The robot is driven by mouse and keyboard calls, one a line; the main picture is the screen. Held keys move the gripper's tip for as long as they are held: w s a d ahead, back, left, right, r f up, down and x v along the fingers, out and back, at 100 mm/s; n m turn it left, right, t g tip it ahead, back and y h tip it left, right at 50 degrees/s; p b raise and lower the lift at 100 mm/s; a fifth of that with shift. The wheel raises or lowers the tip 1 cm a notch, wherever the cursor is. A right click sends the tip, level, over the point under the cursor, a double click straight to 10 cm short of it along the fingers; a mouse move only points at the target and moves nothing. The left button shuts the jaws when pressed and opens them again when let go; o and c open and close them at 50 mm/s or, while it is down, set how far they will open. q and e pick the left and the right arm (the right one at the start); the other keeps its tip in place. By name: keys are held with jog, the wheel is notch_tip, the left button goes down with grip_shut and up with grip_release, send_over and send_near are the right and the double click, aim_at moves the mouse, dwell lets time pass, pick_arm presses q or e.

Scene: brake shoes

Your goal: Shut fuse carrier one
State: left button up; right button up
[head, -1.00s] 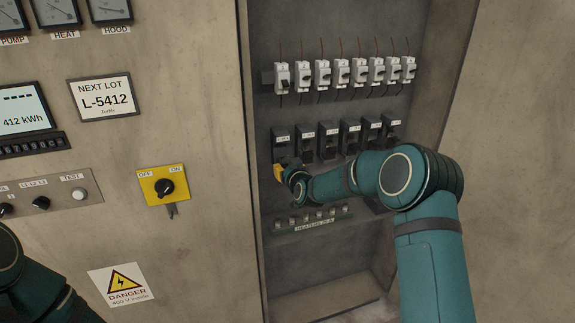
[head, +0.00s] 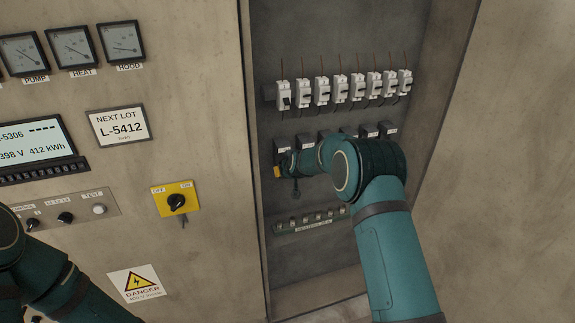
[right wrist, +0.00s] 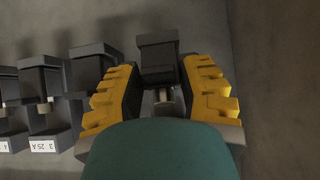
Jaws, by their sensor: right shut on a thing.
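Fuse carrier one (right wrist: 157,58) is the dark block at the end of the row in the right wrist view. In the head view its holder (head: 282,147) is leftmost in the fuse row. My right gripper (right wrist: 161,84) has its yellow fingers on both sides of the carrier and is shut on it. In the head view this gripper (head: 280,171) is small and partly hidden by my wrist. How far the carrier is tilted or seated cannot be told. My left arm shows at lower left in the head view; its gripper is out of frame.
Neighbouring fuse carriers (right wrist: 91,66) stand close beside the held one. White breakers (head: 323,91) with wires run above; a terminal strip (head: 311,220) lies below. The cabinet's left edge and yellow OFF/ON switch (head: 176,201) are left of the gripper.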

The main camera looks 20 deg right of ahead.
jog(key=shift+w+r+g+p, duration=0.4)
jog(key=shift+g+p, duration=0.6)
jog(key=shift+p, duration=0.2)
jog(key=shift+w+g+p, duration=0.35)
jog(key=shift+g+p, duration=0.15)
jog(key=shift+g, duration=0.4)
jog(key=shift+f+g, duration=0.15)
jog(key=shift+g, duration=0.25)
jog(key=o, duration=1)
jog(key=shift+w, duration=0.1)
jog(key=v, duration=1.2)
jog(key=shift+a, duration=0.15)
